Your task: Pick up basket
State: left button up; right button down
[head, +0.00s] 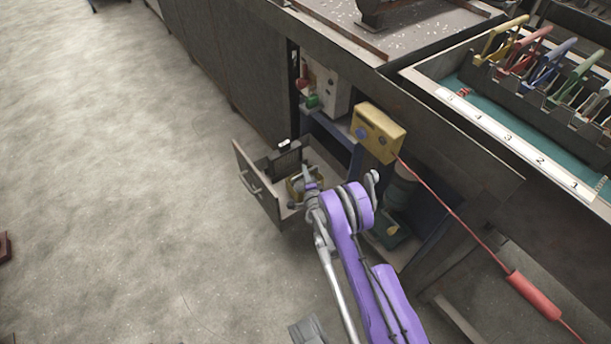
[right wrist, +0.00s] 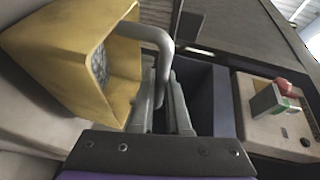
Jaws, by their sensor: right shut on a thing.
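The open drawer (head: 258,187) sticks out from the cabinet. A yellow box (head: 378,133) with a red cable hangs close to my right arm. A workbench with a row of coloured levers (head: 548,68) stands at upper right.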

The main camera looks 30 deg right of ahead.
jog(key=shift+r+p, duration=0.65)
jog(key=shift+r, duration=3.2)
